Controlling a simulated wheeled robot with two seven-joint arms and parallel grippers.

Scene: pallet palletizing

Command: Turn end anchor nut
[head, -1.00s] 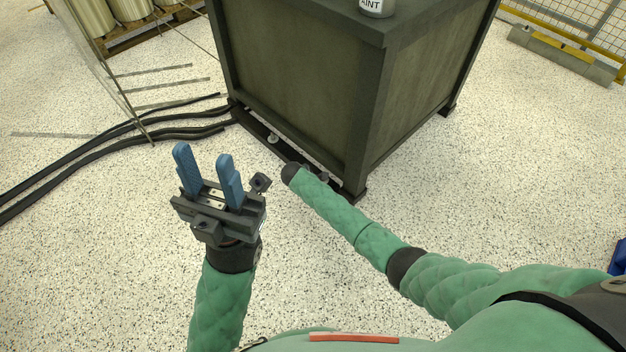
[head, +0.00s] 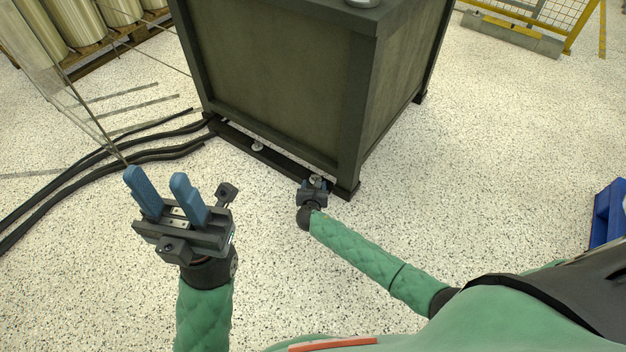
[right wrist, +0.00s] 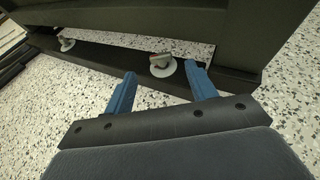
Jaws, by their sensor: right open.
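The end anchor nut (right wrist: 163,66) shows in the right wrist view, just ahead of and between the fingers of my right gripper (right wrist: 162,92), which is open. In the head view that gripper (head: 314,186) is low at the rail's near end and partly covers the nut (head: 317,178). The other nut (head: 257,145) is farther left along the rail, and also shows in the right wrist view (right wrist: 66,44). My left gripper (head: 166,195) is open and empty, away from the crate.
The big dark crate (head: 280,80) stands above the rail. Black cables (head: 100,165) lie on the floor at left. A blue object (head: 608,213) is at the right edge. A yellow-framed fence (head: 530,25) stands at back right. The floor around my right arm is clear.

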